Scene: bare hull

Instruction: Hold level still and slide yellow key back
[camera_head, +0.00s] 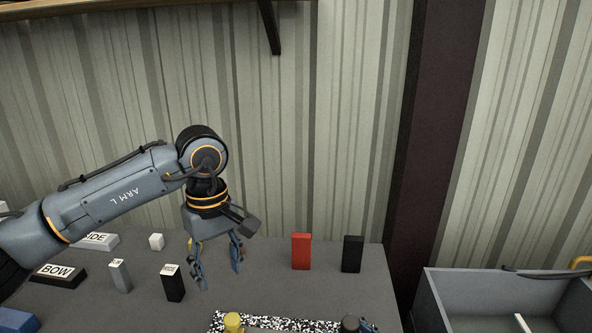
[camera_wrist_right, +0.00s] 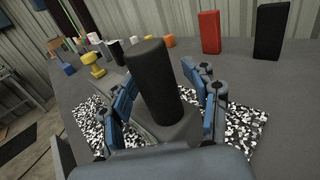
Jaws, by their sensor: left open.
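A yellow key (camera_head: 233,322) shows at the bottom edge of the head view, over a black-and-white speckled mat (camera_head: 290,324). In the right wrist view the yellow key (camera_wrist_right: 93,64) stands at the left, apart from my right gripper. A black cylinder (camera_wrist_right: 158,80) rises from a grey block (camera_wrist_right: 170,128); I cannot tell whether this is the level. My right gripper (camera_wrist_right: 165,100) has its fingers on either side of them, and contact is unclear. My left gripper (camera_head: 217,270) is open and empty, pointing down above the table, behind and left of the yellow key.
A red block (camera_head: 301,251) and a black block (camera_head: 352,254) stand at the back of the table. Several small blocks and labelled pieces, one reading BOW (camera_head: 58,273), lie at the left. A grey bin (camera_head: 505,285) stands at the right, past a dark post (camera_head: 436,130).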

